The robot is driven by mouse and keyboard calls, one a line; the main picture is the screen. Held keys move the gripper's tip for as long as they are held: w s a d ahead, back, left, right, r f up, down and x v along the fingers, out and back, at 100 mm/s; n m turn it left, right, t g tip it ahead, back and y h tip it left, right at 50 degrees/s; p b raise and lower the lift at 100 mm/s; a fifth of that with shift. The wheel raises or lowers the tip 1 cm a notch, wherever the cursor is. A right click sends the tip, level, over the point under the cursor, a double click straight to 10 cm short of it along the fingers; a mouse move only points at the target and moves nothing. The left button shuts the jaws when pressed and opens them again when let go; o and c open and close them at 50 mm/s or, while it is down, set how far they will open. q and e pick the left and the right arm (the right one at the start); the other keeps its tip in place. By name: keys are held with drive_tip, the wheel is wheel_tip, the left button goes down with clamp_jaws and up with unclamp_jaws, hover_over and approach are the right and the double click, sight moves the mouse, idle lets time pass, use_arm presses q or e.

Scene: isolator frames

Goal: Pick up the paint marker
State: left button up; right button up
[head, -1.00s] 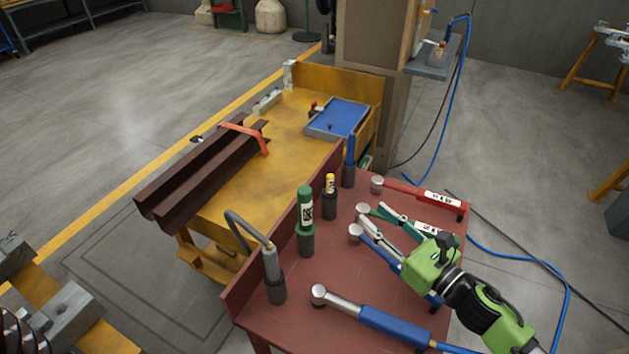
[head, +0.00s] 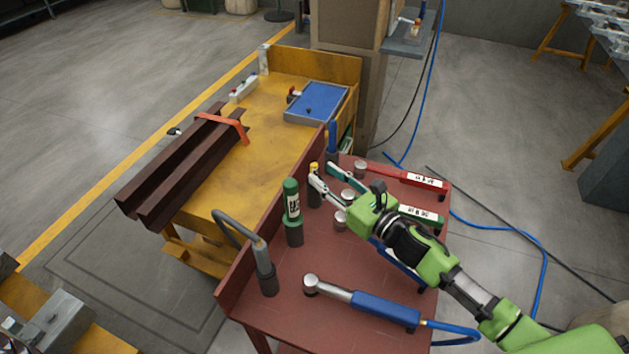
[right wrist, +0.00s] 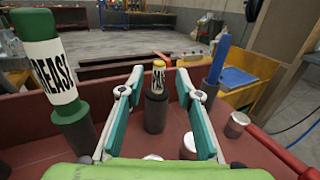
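The paint marker (head: 314,168) has a yellow cap and a pale printed label. It stands upright in a dark round holder near the back edge of the red bench (head: 300,262). In the right wrist view the marker (right wrist: 158,77) appears between the fingers, seemingly just beyond their tips. My right gripper (head: 322,178) is open and empty, its fingers pointing toward the marker from the right. In the right wrist view a clear gap shows on each side of the marker. My left gripper is not in view.
A green GREASE tube (head: 292,200) stands left of the marker, and a blue tool (head: 332,137) stands beyond it. Red (head: 405,177), green (head: 420,213) and blue (head: 385,308) torque wrenches lie on the bench. A hooked grey tool (head: 262,255) stands nearer. A low rim edges the bench.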

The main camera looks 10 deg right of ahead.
sight(317, 170)
drive_tip(key=p+x, duration=0.1)
drive_tip(key=x, duration=0.3)
drive_tip(key=shift+w+a, duration=0.15)
drive_tip(key=shift+a, duration=0.05)
clamp_jaws()
